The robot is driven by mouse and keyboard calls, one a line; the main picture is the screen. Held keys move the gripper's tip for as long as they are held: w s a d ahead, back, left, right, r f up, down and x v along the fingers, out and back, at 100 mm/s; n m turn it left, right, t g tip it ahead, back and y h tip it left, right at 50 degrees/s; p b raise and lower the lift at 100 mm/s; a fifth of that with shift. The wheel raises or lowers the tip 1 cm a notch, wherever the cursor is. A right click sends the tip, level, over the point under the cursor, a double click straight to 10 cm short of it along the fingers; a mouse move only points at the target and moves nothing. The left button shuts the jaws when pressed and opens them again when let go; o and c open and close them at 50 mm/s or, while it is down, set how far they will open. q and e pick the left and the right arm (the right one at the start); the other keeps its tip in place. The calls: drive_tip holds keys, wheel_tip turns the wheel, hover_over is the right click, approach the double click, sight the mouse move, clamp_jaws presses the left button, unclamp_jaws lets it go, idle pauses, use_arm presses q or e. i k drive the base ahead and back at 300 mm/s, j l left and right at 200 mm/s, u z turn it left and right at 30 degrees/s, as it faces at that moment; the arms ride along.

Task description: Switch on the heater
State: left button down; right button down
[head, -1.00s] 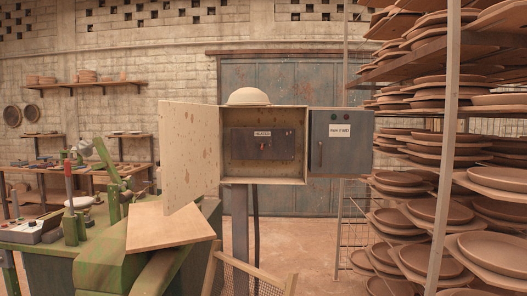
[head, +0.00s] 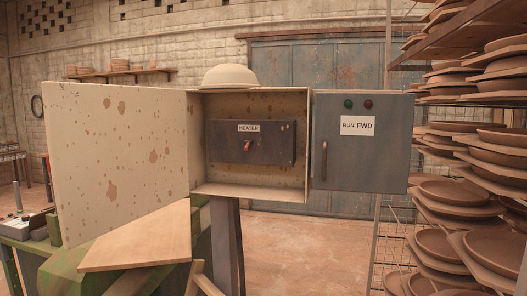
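The heater panel (head: 270,150) is a dark plate inside an open, rust-spotted cream box, with a label reading HEATER (head: 248,128). A small reddish toggle switch (head: 248,145) sits below the label with a rust-coloured part at its base; I cannot tell its position for sure. The box's door (head: 118,160) stands swung open to the left. Neither of my grippers shows in the head view.
A grey cabinet (head: 390,165) marked RUN FWD, with a handle and two lamps, adjoins the box on the right. A bowl (head: 230,76) sits on top. A wooden board (head: 140,240) lies below the door. Racks of clay plates (head: 470,195) crowd the right.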

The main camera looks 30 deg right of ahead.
sight(248, 143)
drive_tip(key=i+l, duration=0.15)
drive_tip(key=l, duration=0.25)
drive_tip(key=i+l+u, duration=0.1)
drive_tip(key=l, duration=0.3)
drive_tip(key=i+l, duration=0.2)
drive_tip(key=l, duration=0.2)
